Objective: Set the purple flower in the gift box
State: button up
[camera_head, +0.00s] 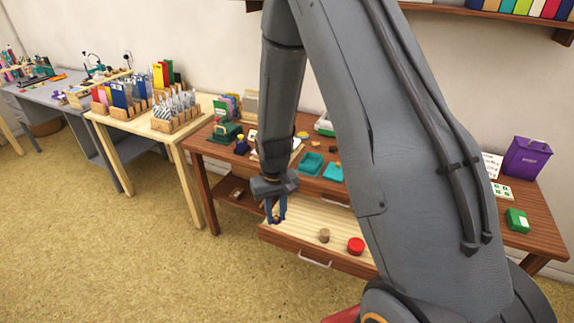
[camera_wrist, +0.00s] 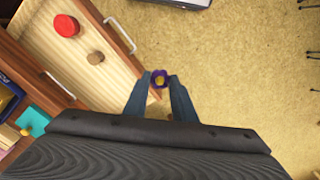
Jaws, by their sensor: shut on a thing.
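The purple flower (camera_wrist: 159,79) shows in the wrist view as a small purple ring with a yellow centre, between my fingertips. My gripper (camera_wrist: 158,88) is shut on it. In the head view my gripper (camera_head: 276,217) points down over the left end of the open drawer; the flower is too small there to make out clearly. I cannot tell for sure which thing is the gift box.
The open drawer (camera_head: 300,217) holds a red round tin (camera_head: 356,246) and a brown cork-like piece (camera_head: 324,235). Pale table (camera_head: 113,123) with folders stands left. Floor in front is clear.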

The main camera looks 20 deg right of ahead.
aim_at(311, 163)
jog(key=u, duration=0.4)
jog(key=i, duration=1.05)
jog(key=z, duration=1)
jog(key=i, duration=0.25)
jog(key=z, duration=0.15)
